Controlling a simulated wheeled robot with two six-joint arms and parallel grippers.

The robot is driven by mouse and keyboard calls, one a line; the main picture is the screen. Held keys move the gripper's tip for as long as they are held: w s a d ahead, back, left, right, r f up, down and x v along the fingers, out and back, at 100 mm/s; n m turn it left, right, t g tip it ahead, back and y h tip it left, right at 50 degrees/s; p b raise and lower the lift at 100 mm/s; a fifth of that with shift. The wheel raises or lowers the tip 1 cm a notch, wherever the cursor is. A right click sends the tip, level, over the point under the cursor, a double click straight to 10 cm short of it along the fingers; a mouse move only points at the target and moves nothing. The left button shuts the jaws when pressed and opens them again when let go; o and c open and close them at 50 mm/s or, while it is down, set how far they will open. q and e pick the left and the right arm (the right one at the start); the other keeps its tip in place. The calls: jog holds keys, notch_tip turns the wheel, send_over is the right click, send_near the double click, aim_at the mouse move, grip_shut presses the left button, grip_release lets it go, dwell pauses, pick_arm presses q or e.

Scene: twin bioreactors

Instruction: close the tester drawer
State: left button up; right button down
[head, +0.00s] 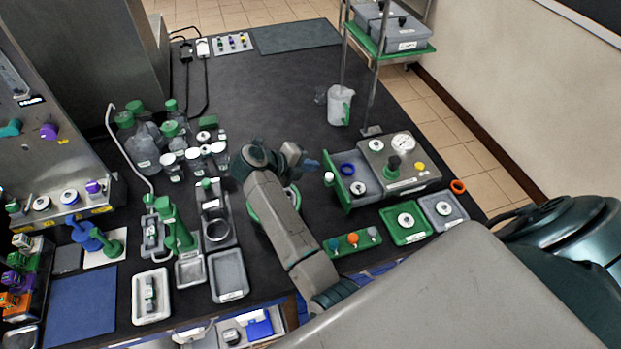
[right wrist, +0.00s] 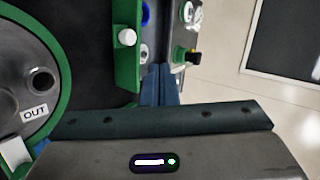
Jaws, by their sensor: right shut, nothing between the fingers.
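The tester (head: 400,165) is a grey box with a round gauge, a green knob and a yellow button, at the right of the bench. Its drawer (head: 369,189) stands open to the left and holds a blue ring and a small metal part. The drawer has a green front (head: 337,184) with a white knob (head: 329,178); the front also shows in the right wrist view (right wrist: 125,70). My right gripper (head: 311,164) is shut and empty, close to the front's far end. In the right wrist view its blue fingers (right wrist: 160,85) overlap the drawer's near end; I cannot tell whether they touch.
A green strip with coloured knobs (head: 353,242), a green tray (head: 405,222) and a grey tray (head: 442,210) lie in front of the tester. A pitcher (head: 339,105) and a metal stand (head: 371,130) are behind. A green-rimmed round thing (head: 254,214) lies under my right arm.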

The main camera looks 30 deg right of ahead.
aim_at(327, 181)
jog(key=shift+n+y, duration=0.3)
jog(key=shift+y, duration=0.5)
jog(key=a+f, duration=0.2)
jog(key=a, duration=0.1)
jog(key=shift+w+a, duration=0.15)
jog(key=shift+a, duration=0.1)
jog(key=shift+a+f, duration=0.1)
jog(key=shift+f, duration=0.25)
jog(key=x, duration=0.4)
jog(key=b+x, duration=0.1)
jog(key=x, duration=0.4)
jog(key=shift+w+a+f, duration=0.1)
jog(key=shift+w+f, duration=0.1)
jog(key=shift+f, duration=0.05)
jog(key=shift+w+d+f, duration=0.1)
jog(key=shift+d+f, duration=0.1)
jog(key=shift+d, duration=0.1)
